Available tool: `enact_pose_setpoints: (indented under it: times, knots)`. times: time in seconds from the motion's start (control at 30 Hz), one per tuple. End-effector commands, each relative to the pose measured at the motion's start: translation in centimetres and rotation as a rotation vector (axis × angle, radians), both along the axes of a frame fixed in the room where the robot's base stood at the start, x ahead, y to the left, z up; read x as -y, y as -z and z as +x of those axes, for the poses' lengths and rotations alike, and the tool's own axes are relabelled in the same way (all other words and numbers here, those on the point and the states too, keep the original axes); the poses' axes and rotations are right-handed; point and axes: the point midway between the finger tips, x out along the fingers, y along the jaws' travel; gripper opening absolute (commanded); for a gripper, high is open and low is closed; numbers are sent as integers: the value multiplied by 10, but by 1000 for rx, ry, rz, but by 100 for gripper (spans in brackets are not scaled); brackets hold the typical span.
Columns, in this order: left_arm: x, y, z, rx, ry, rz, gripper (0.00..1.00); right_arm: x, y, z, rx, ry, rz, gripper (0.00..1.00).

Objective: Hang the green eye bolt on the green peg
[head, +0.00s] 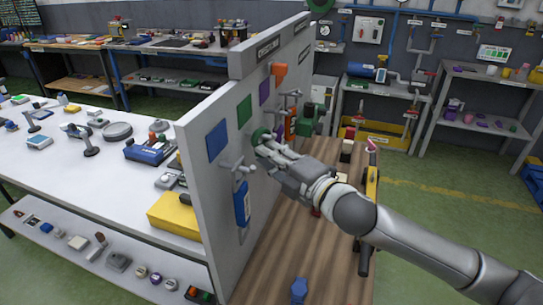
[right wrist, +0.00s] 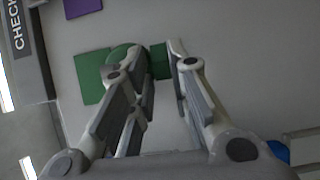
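The green eye bolt (head: 261,136) is at the fingertips of my right gripper (head: 265,148), close to the upright board (head: 222,181). In the right wrist view its green round part (right wrist: 124,52) and a green block-like part (right wrist: 160,61) show at the fingertips. The fingers (right wrist: 162,62) appear closed on it, partly hiding it. A green square (head: 244,110) marks the board above; it also shows in the right wrist view (right wrist: 90,80). The green peg is hidden by the gripper and bolt, so I cannot tell whether the ring is around it. My left gripper is out of view.
A blue part (head: 242,204) hangs on the board at a near peg, below a blue square (head: 217,140). An orange part (head: 290,125) is farther along. The wooden bench top (head: 275,262) bears a blue piece (head: 299,289) near the front. A white table (head: 75,172) stands behind the board.

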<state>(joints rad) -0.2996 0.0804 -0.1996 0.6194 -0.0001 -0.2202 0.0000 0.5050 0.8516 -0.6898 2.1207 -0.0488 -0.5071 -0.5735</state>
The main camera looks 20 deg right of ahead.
Motion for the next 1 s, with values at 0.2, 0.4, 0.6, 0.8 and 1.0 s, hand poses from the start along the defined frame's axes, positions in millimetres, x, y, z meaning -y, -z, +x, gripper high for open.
enact_pose_setpoints:
  times: [0.2,0.4,0.6,0.8,1.0]
  knots:
    - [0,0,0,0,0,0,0,0,-1,0,2,0,0,39]
    - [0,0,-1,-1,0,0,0,0,-1,0,2,1,0,39]
    - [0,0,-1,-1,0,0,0,6,0,-9,0,2,-1,39]
    - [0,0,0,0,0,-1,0,18,2,-35,-3,1,-1,39]
    - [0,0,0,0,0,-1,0,30,2,-60,-4,0,-2,39]
